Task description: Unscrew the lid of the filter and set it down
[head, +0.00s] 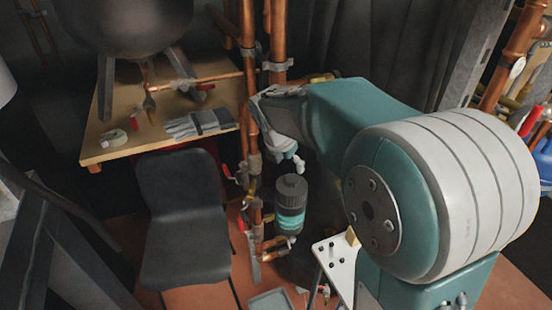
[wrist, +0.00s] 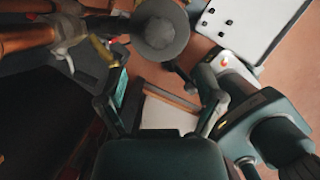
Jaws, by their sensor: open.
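The filter (head: 290,220) stands upright on the copper pipework in the head view, with a teal band around its dark body. Its dark, ridged lid (head: 291,186) sits on top. In the wrist view a round grey top, which looks like the lid (wrist: 160,32), is at the upper middle, beyond the fingertips. My gripper (head: 293,162) is just above and behind the lid in the head view, partly hidden by my arm. In the wrist view my gripper (wrist: 160,92) has its two fingers spread wide with nothing between them.
Vertical copper pipes (head: 250,90) and red-handled valves rise close on the left. A dark chair (head: 185,200) and a wooden table (head: 125,150) with gloves and tape are further left. A grey tray (head: 270,300) lies on the floor.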

